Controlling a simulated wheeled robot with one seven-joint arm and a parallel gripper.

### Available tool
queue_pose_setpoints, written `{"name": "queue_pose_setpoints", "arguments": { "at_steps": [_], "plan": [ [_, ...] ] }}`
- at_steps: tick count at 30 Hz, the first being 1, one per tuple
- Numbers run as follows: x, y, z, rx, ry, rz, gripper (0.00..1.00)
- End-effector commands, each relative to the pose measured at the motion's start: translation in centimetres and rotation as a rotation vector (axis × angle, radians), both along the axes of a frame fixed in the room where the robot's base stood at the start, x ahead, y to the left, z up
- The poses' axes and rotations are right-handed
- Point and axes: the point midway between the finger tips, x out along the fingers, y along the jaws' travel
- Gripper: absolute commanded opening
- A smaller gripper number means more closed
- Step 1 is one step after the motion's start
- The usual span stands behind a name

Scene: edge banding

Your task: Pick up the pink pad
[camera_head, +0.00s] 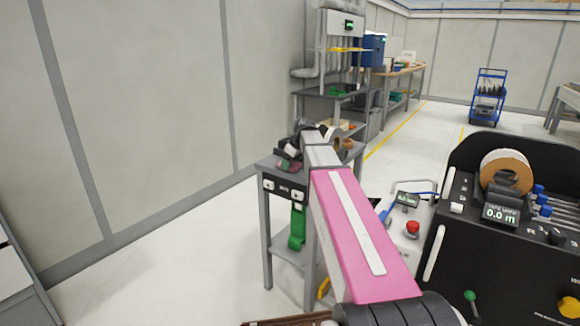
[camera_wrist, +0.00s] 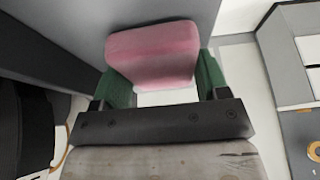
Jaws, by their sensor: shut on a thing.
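The pink pad (camera_wrist: 152,55) is a block with rounded corners, seen in the wrist view between the two green fingers of my gripper (camera_wrist: 160,74). The fingers press on its left and right sides, and it sticks out past them. In the head view the pad (camera_head: 289,166) is a small, partly hidden pinkish patch at my gripper (camera_head: 291,152), over the top of a small grey stand (camera_head: 266,168). I cannot tell whether the pad touches the stand.
A green strip (camera_head: 297,228) hangs at the stand's front. A black machine (camera_head: 500,250) with a tape roll (camera_head: 506,172) stands at the right. Grey shelving (camera_head: 330,95) stands behind the stand. A blue cart (camera_head: 487,95) is far back. The floor at left is clear.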

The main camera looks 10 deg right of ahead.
Motion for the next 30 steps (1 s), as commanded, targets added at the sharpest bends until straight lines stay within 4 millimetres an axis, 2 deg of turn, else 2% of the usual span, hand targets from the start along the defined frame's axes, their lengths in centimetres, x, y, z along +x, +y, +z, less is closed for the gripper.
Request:
{"name": "queue_pose_setpoints", "arguments": {
  "at_steps": [8,13,17,18,24,30],
  "plan": [
    [0.0,0.0,0.6,0.0,-0.001,0.0,0.46],
    [0.1,0.0,2.4,0.0,-0.001,0.0,0.46],
    [0.1,0.0,4.8,0.0,-0.001,0.0,0.46],
    [-0.8,1.2,5.3,0.0,-0.002,0.003,0.46],
    [-3.1,5.1,7.9,0.0,-0.002,0.003,0.46],
    [-4.8,8.1,10.0,0.0,-0.002,0.003,0.46]
  ]
}}
